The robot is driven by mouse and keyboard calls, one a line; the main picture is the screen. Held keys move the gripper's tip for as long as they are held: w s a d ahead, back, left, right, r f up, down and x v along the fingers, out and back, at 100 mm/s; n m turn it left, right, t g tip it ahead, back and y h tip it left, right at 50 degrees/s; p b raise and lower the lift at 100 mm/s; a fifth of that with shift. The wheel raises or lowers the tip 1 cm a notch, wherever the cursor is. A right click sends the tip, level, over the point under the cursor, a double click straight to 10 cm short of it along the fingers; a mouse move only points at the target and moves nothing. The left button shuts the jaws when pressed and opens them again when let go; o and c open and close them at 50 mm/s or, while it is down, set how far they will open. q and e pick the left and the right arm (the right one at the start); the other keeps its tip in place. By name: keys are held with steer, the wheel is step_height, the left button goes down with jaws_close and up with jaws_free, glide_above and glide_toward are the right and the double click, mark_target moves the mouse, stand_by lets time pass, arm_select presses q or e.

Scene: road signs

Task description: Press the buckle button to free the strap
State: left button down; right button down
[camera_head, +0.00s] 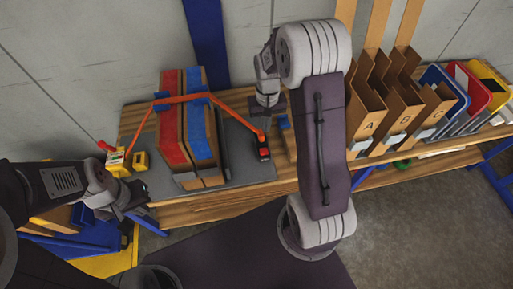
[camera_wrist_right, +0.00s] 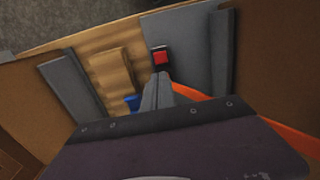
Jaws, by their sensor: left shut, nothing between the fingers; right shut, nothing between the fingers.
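An orange strap (camera_head: 228,108) runs over two upright brown boxes (camera_head: 187,125) with red and blue bands. Its right end goes down to a black buckle (camera_head: 263,152) with a red button, on the grey mat. In the right wrist view the red button (camera_wrist_right: 160,57) shows just beyond my fingertips. My right gripper (camera_wrist_right: 158,78) is shut and empty, above and near the buckle; I cannot tell if it touches. The strap's left end reaches a yellow ratchet piece (camera_head: 117,163) with a red handle. My left gripper (camera_head: 140,205) is shut, below and to the right of that piece.
The grey mat (camera_head: 240,165) lies on a wooden bench. Cardboard bins marked A, B and C (camera_head: 392,115) stand to the right, then blue, red and yellow trays (camera_head: 470,88). My right arm covers part of the bench between.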

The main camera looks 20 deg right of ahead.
steer(key=b, duration=0.3)
glide_toward(264, 151)
step_height(264, 151, down, 7)
steer(key=shift+r, duration=0.1)
stand_by(0.4)
